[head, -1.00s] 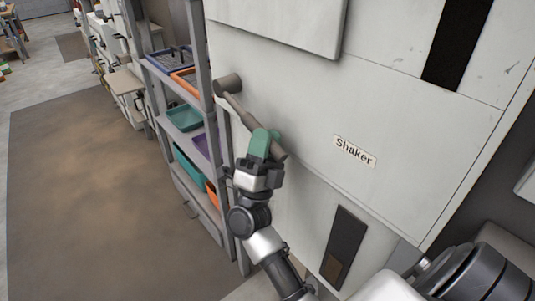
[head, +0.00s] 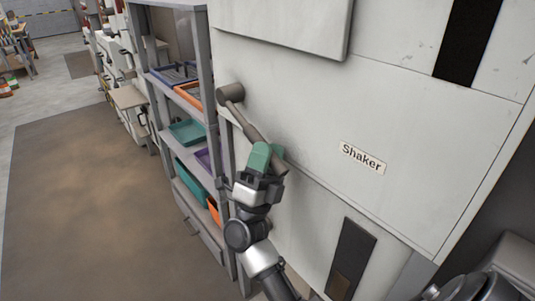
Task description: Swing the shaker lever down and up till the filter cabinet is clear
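The shaker lever (head: 250,121) is a grey-brown bar on a round pivot at the left edge of the pale filter cabinet (head: 420,120). It slants down to the right from the pivot. My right gripper (head: 266,158) has green fingers on both sides of the lever near its lower end and looks shut on it; the fingers hide part of the bar. A "Shaker" label (head: 361,157) is on the cabinet to the right. A dark window strip (head: 353,250) lower on the cabinet shows brown at its bottom. My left gripper is not in view.
A grey shelf rack (head: 214,75) with coloured trays stands close to the left of the lever and my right wrist. A brown-stained mat (head: 80,190) covers open floor farther left. A black strip (head: 468,38) runs down the upper cabinet.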

